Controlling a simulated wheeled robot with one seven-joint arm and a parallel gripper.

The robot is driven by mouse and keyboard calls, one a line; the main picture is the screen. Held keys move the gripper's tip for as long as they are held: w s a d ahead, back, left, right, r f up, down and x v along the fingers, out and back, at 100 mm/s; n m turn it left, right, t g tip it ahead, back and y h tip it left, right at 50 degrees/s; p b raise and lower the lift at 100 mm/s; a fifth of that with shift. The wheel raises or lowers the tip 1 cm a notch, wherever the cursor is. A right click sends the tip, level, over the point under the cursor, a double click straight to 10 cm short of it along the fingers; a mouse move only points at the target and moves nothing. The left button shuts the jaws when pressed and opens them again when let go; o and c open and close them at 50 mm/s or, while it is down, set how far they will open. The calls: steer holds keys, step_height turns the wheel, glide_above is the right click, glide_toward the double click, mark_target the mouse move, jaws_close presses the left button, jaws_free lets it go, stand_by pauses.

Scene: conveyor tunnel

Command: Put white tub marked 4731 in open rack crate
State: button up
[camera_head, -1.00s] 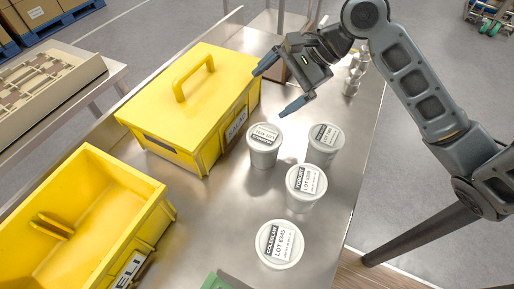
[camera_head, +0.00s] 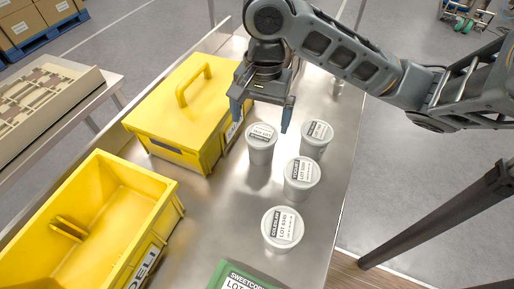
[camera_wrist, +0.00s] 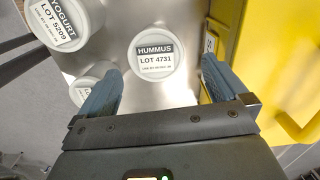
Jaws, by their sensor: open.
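The white tub marked HUMMUS LOT 4731 (camera_wrist: 156,58) stands upright on the metal table. It is the back left tub (camera_head: 261,146) of the group in the head view. My gripper (camera_head: 262,119) is open and empty, pointing down just above and behind this tub. In the wrist view the tub lies between and ahead of the two blue fingertips (camera_wrist: 163,85), not touching them as far as I can see. An open yellow crate (camera_head: 165,187) marked DELI stands at the lower left, empty apart from a handle-like bar. A closed yellow crate (camera_head: 160,125) with a lid stands behind it.
A yogurt tub LOT 5209 (camera_wrist: 62,24), also in the head view (camera_head: 301,180), a coleslaw tub (camera_head: 282,230) and another white tub (camera_head: 316,138) stand close by. A green sweetcorn pack (camera_head: 236,278) lies in front. The closed crate's side is near my gripper.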

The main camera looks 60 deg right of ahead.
mark_target(261, 134)
steer(key=shift+w+a+r+n, duration=0.15)
steer(key=shift+a+r+n, duration=0.05)
steer(key=shift+r+n, duration=0.1)
steer(key=shift+a+f+h, duration=0.1)
steer(key=shift+f+h, duration=0.1)
steer(key=shift+h, duration=0.1)
step_height(261, 134, down, 3)
steer(key=shift+r+b, duration=0.2)
steer(key=shift+b, duration=0.45)
steer(key=f, duration=0.1)
steer(key=f+b, duration=0.1)
steer(key=f, duration=0.3)
steer(key=shift+s, duration=0.35)
steer(key=c, duration=1.2)
steer(key=shift+r, duration=0.15)
